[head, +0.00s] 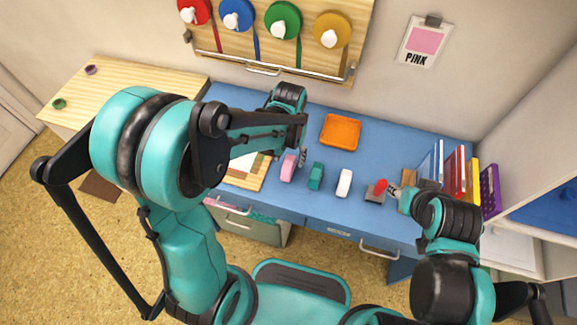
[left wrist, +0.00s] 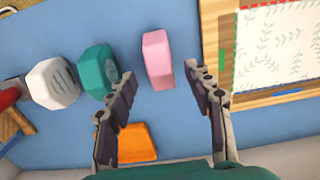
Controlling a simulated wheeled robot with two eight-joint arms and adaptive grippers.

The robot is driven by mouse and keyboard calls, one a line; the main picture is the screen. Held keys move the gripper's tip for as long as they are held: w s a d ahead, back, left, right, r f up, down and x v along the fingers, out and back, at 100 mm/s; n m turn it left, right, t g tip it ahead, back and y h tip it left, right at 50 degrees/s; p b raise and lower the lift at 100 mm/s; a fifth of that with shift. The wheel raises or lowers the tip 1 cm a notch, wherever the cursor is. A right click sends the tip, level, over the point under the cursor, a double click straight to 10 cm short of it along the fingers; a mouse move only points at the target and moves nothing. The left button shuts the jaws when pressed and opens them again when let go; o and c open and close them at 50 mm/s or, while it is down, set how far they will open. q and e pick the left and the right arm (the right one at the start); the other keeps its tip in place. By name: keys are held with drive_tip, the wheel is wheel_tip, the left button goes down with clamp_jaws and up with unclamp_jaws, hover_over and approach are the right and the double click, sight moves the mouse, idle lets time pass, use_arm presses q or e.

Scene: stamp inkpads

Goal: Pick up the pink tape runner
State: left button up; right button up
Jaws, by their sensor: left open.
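The pink tape runner (head: 288,168) stands on the blue desk (head: 262,206), left of a teal one (head: 316,176) and a white one (head: 344,183). My left gripper (head: 302,157) is above the desk close to the pink runner. In the left wrist view the pink runner (left wrist: 157,58) shows ahead between the spread fingers of the left gripper (left wrist: 160,76), which is open and empty; no contact is visible. My right gripper (head: 392,190) is at the desk's right, beside a red-knobbed stamp (head: 379,187); its fingers are too small to read.
An orange tray (head: 340,131) lies behind the runners. A wooden board with paper (head: 246,176) lies to the left, partly behind my left arm. Books and a purple holder (head: 490,190) stand at the right. A sign (head: 424,42) on the wall reads PINK.

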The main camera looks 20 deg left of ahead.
sight(289, 168)
use_arm(q)
drive_tip(key=shift+f, duration=0.7)
wheel_tip(289, 168, down, 5)
drive_tip(key=b, duration=0.3)
drive_tip(key=shift+s+f, duration=0.1)
drive_tip(key=shift+f, duration=0.05)
drive_tip(key=shift+c, duration=0.7)
clamp_jaws()
